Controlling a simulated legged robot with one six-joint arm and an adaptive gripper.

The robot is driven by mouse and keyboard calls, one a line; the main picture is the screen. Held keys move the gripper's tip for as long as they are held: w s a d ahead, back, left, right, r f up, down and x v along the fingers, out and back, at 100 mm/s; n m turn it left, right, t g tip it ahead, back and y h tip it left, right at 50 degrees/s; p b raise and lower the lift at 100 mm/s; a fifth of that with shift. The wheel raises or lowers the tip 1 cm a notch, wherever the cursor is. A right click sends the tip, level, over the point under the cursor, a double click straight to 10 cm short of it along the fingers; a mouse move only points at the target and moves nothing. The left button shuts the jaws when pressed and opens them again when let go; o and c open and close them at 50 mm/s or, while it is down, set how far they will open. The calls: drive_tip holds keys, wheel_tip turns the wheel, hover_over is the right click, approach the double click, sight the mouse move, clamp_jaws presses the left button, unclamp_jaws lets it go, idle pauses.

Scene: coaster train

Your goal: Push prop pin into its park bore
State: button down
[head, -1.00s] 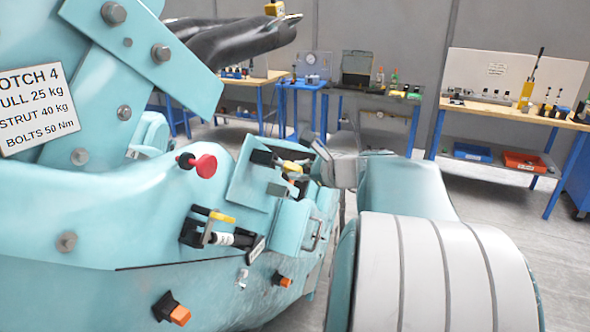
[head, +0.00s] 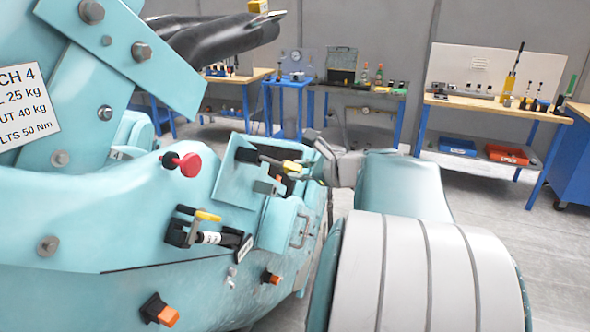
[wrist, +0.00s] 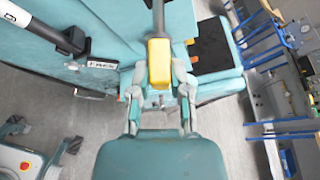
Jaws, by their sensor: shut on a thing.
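My gripper (wrist: 159,72) is shut on a yellow grip (wrist: 159,63), seen in the wrist view with a finger on each side. I take the grip to be the prop pin's. A grey shaft runs from it toward the top of the picture. In the head view, the yellow grip (head: 291,166) shows at the recess in the turquoise machine's side, with my gripper (head: 312,170) to its right. A black part (head: 246,155) lies left of the grip. The park bore cannot be made out in either view.
The turquoise machine (head: 120,225) fills the left, with a red knob (head: 182,164), a second yellow handle (head: 207,216) and orange-tipped knobs (head: 160,312) standing out. A small label plate (wrist: 103,64) is near my gripper. Workbenches (head: 497,107) stand behind, across open floor.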

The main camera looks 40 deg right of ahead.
drive_tip(key=shift+s+d, duration=0.25)
drive_tip(key=shift+s, duration=0.35)
drive_tip(key=shift+s+d, duration=0.2)
drive_tip(key=shift+s, duration=0.35)
drive_tip(key=shift+s, duration=0.1)
drive_tip(key=shift+s+d, duration=0.4)
drive_tip(key=shift+s, duration=0.5)
drive_tip(key=shift+s+d, duration=0.35)
drive_tip(key=shift+s, duration=0.55)
drive_tip(key=shift+s+d, duration=0.4)
drive_tip(key=shift+s, duration=0.5)
drive_tip(key=w+d+f+n+h, duration=0.1)
drive_tip(key=w+d+f, duration=0.1)
drive_tip(key=f, duration=0.3)
drive_tip(key=w+d+f+n+h, duration=0.1)
drive_tip(key=w+d+f, duration=0.1)
drive_tip(key=f, duration=0.4)
drive_tip(key=shift+d+f+g, duration=0.2)
drive_tip(key=shift+d+g, duration=0.1)
drive_tip(key=shift+d, duration=0.25)
drive_tip(key=shift+w+a, duration=0.4)
drive_tip(key=shift+w, duration=0.45)
drive_tip(key=shift+w+a, duration=0.35)
drive_tip(key=shift+w, duration=0.55)
drive_tip(key=shift+w+a, duration=0.4)
drive_tip(key=shift+w, duration=0.45)
